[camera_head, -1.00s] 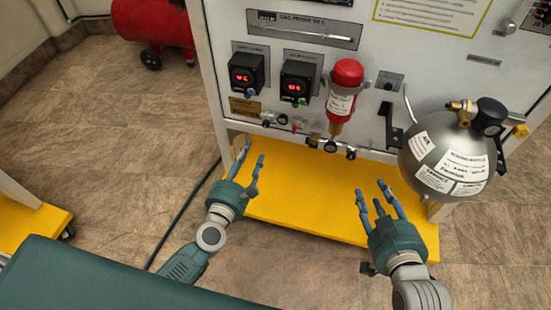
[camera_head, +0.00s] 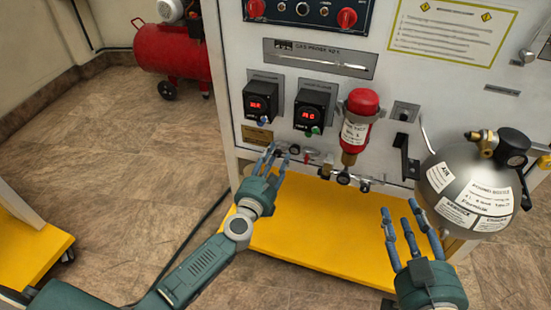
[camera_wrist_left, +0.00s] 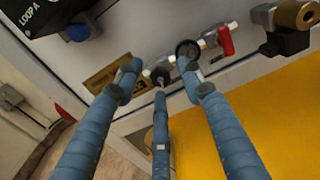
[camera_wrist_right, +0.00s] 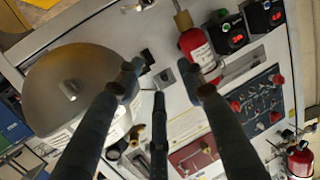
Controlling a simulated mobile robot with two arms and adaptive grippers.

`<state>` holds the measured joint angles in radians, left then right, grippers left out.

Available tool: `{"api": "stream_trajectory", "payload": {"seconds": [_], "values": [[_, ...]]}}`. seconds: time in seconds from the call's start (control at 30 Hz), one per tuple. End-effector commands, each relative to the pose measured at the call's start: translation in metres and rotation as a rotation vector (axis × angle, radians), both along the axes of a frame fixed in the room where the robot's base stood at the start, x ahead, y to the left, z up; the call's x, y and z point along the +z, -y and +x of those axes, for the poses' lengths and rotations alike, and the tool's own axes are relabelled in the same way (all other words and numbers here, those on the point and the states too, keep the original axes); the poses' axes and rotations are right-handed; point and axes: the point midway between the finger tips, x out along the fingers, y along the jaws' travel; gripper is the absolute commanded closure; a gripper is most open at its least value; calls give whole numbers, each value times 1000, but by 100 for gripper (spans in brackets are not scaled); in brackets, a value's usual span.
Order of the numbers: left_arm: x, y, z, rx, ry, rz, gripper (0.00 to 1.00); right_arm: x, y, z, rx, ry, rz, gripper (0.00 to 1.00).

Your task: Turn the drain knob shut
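Two small dark round knobs sit on the pipe row low on the panel: one (camera_wrist_left: 188,49) ahead of my left fingertips and a smaller one (camera_wrist_left: 159,75) left of it. I cannot tell which is the drain knob, as no label is readable. My left gripper (camera_head: 276,154) is open just in front of this row; in the left wrist view its fingers (camera_wrist_left: 160,80) are spread around the smaller knob, contact unclear. Its fingers partly cover the fittings in the head view. My right gripper (camera_head: 403,215) is open and empty, below and left of the grey cylinder.
A red-handled valve (camera_wrist_left: 226,40) and a brass fitting (camera_wrist_left: 295,16) are right of the knobs. Above are two black gauge boxes (camera_head: 263,97) and a red filter (camera_head: 360,103). A grey cylinder (camera_head: 468,190) juts out at right. A yellow base (camera_head: 290,230) lies below.

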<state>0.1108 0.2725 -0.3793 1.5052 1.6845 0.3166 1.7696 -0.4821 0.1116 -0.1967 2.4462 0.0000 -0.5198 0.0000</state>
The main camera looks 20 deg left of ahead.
Motion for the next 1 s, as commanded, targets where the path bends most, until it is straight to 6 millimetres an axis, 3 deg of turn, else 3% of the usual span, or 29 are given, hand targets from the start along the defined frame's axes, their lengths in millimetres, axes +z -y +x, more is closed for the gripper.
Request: {"api": "stream_trajectory", "payload": {"seconds": [0.3,0.5,0.87,1.0], "values": [[0,0,3,-1,-1,1,61,3,-1,1,1,12,3,61],[0,0,3,0,0,1,99,3,0,1,0,11,2,61],[1,1,3,0,2,35,100,0,0,0,0,-6,-1,61],[2,0,3,0,4,96,100,-17,3,-5,-4,-76,-18,61]]}}
